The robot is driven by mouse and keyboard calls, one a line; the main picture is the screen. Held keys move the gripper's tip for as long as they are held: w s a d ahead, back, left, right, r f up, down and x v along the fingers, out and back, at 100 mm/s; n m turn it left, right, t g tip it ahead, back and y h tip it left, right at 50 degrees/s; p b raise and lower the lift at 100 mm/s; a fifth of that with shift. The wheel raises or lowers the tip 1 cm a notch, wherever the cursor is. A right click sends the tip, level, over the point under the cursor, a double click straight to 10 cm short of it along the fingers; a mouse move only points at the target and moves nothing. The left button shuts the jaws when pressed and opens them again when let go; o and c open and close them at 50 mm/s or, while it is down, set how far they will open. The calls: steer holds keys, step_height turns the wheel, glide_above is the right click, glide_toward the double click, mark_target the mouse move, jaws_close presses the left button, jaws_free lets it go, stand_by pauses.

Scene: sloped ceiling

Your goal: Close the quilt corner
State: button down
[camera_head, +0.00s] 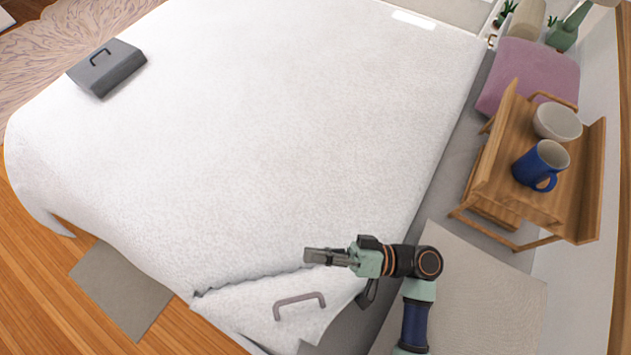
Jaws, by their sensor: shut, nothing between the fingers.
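A white quilt (240,130) covers most of the bed. Its near corner (268,312) shows as a separate flap beyond a jagged fold line, with a grey-brown handle (299,304) on it. My gripper (308,256) is shut and empty, over the quilt close to the fold line, up and to the right of the handle. It is apart from the handle. I cannot tell whether the fingers touch the quilt. My arm comes in from the bottom right and hides part of the bed's edge.
A wooden stand (515,190) with a white bowl (557,122) and a blue mug (541,164) stands on the right, near a pink pillow (530,75). A dark grey box with a handle (106,70) lies at the upper left. A grey mat (122,288) lies on the wooden floor.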

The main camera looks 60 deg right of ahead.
stand_by(0.4)
steer(key=v, duration=0.7)
steer(key=shift+s, duration=0.25)
steer(key=shift+w+f, duration=0.1)
steer(key=shift+w, duration=0.05)
steer(key=w+a+f+n+g+h, duration=0.1)
steer(key=w+a+f+n+g, duration=0.2)
steer(key=w, duration=0.4)
steer(key=w+a+n+g+h, duration=0.1)
steer(key=w+a+g+h, duration=0.1)
steer(key=w+a+g, duration=0.35)
steer(key=w+a+r+n+h, duration=0.1)
steer(key=w+a+r+h, duration=0.3)
steer(key=w, duration=0.4)
steer(key=w+a+r+n+t+h, duration=0.1)
steer(key=w+a+r+t, duration=0.25)
steer(key=r, duration=0.55)
step_height(320, 180, up, 24)
steer(key=p, duration=2.3)
steer(key=shift+s+a+r+h+p, duration=0.15)
steer(key=shift+s+a+h+p, duration=0.15)
steer(key=shift+s+h, duration=0.1)
